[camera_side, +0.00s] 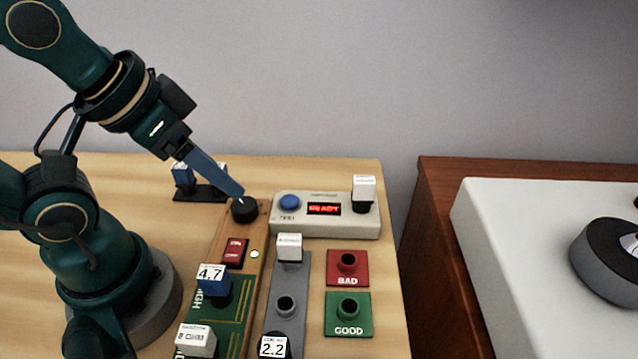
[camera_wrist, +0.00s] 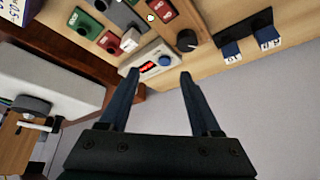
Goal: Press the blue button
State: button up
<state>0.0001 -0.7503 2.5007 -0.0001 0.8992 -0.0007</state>
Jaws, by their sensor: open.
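The blue button (camera_side: 289,202) is a round cap on the left part of a pale tester box (camera_side: 350,229). The box has a red lit display (camera_side: 324,209) reading READY. My gripper (camera_side: 238,192) points down to the right, with its fingertips to the left of the button, close to a black knob (camera_side: 245,210). I cannot tell whether they touch the knob. In the wrist view, my gripper (camera_wrist: 160,75) has its two blue fingers apart with nothing held. There the blue button (camera_wrist: 164,60) shows between and beyond the fingertips.
A white-topped block (camera_side: 363,192) stands on the box's right end. A red BAD pad (camera_side: 348,266) and green GOOD pad (camera_side: 348,313) lie in front. A red switch (camera_side: 235,251) sits on the wooden strip. Blue blocks (camera_side: 184,175) stand in a black holder behind my gripper.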

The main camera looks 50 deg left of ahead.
dwell(0.3)
grip_shut()
dwell(1.6)
